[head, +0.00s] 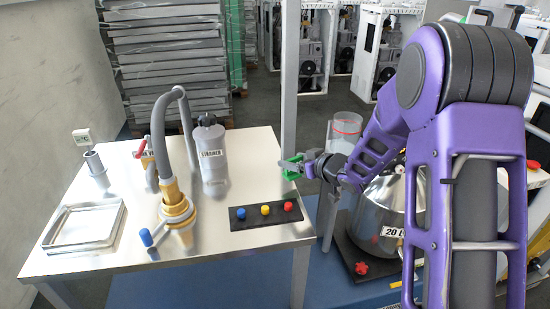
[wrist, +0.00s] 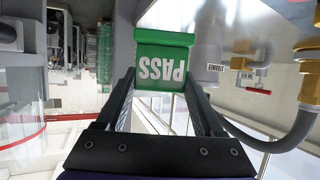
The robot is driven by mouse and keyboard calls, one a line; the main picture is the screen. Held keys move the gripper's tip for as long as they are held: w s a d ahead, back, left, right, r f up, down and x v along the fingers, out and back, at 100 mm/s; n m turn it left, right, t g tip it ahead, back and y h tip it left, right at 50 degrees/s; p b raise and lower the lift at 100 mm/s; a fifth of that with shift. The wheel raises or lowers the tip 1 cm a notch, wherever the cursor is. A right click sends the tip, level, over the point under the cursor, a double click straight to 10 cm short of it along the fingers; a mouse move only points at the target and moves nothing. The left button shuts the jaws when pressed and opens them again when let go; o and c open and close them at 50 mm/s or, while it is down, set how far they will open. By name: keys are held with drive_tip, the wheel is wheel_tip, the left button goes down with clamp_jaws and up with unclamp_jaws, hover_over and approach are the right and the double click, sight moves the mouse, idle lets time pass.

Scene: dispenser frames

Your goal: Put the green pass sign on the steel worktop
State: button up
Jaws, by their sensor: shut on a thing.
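The green pass sign (wrist: 162,68) is between the fingertips of my gripper (wrist: 163,85) in the wrist view, its white PASS lettering upside down. In the head view the sign (head: 292,167) shows as a small green piece at the end of my gripper (head: 299,166). It appears over or beside the right edge of the steel worktop (head: 130,256); I cannot tell its exact height or whether it touches the worktop. My gripper is shut on the sign.
On the worktop are a strip with blue, yellow and red knobs (head: 265,215), a labelled grey bottle (head: 211,155), a yellow-based hose tap (head: 178,208) and a metal tray (head: 84,242). A steel pot (head: 384,215) stands right of the worktop. The front of the worktop has clear room.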

drive_tip(key=w+a, duration=0.4)
drive_tip(key=w, duration=0.1)
drive_tip(key=w+a, duration=0.2)
drive_tip(key=shift+w, duration=0.25)
drive_tip(key=shift+f+b, duration=0.5)
drive_tip(key=shift+f, duration=1.2)
drive_tip(key=shift+f, duration=0.2)
drive_tip(key=o, duration=1.1)
drive_tip(key=shift+r, duration=0.1)
drive_tip(key=shift+s+r, duration=0.1)
drive_tip(key=shift+r, duration=0.1)
drive_tip(key=p+v, duration=0.1)
drive_tip(key=v, duration=1)
drive_tip(key=shift+s+d, duration=0.25)
drive_tip(key=shift+s, duration=0.05)
